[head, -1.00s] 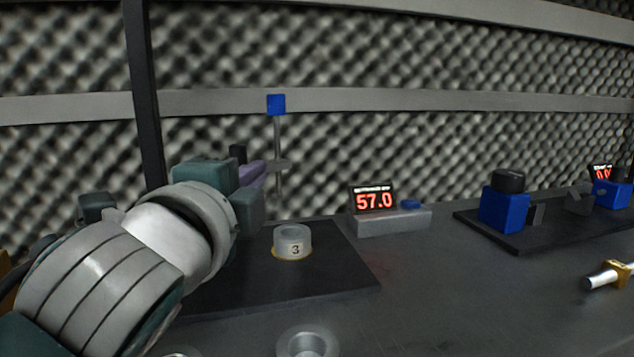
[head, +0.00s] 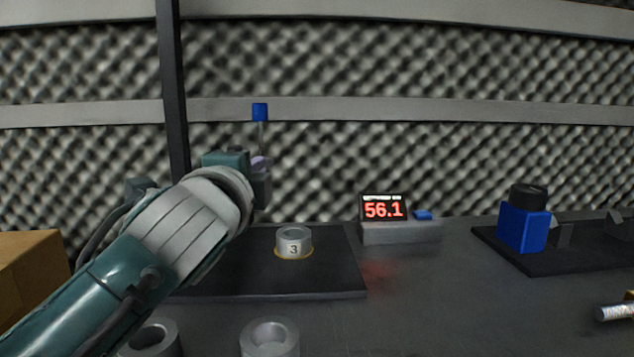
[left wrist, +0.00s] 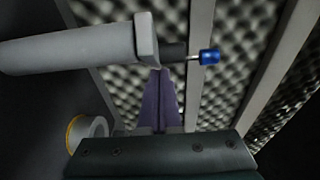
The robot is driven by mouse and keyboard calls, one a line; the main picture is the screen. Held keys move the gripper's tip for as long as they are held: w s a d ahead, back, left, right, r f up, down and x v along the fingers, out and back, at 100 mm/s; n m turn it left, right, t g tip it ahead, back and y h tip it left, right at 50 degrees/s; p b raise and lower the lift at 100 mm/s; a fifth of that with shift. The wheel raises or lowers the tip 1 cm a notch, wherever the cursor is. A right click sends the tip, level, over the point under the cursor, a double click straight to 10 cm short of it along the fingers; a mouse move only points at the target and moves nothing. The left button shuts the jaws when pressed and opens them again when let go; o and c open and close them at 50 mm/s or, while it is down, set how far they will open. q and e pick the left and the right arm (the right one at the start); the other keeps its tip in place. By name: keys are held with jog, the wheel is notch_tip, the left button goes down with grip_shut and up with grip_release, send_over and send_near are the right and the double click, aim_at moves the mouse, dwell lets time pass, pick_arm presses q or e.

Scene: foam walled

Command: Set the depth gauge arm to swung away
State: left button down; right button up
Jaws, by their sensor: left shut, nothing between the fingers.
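The depth gauge shows in the head view as a thin upright rod with a blue cap (head: 260,112), behind my left gripper (head: 261,163). My forearm and gripper hide its lower part. In the left wrist view, the blue cap (left wrist: 209,57) sits on a thin rod beyond a thick grey cylinder (left wrist: 75,50) with a flanged end. My left gripper's purple fingers (left wrist: 161,75) are shut together and empty, their tips close to that flange. I cannot tell whether they touch. A grey ring marked 3 (head: 294,243) sits on the dark base plate (head: 330,280). My right gripper is out of view.
A display box (head: 400,231) reading 56.1 stands right of the plate. A blue block with a black knob (head: 524,225) is farther right. Grey rings (head: 270,340) lie in front. A cardboard box (head: 30,265) is at left, and a dark post (head: 172,100) rises behind my arm.

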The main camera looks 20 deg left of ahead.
pick_arm(q)
jog(key=shift+w+a, duration=0.3)
jog(key=shift+a, duration=0.1)
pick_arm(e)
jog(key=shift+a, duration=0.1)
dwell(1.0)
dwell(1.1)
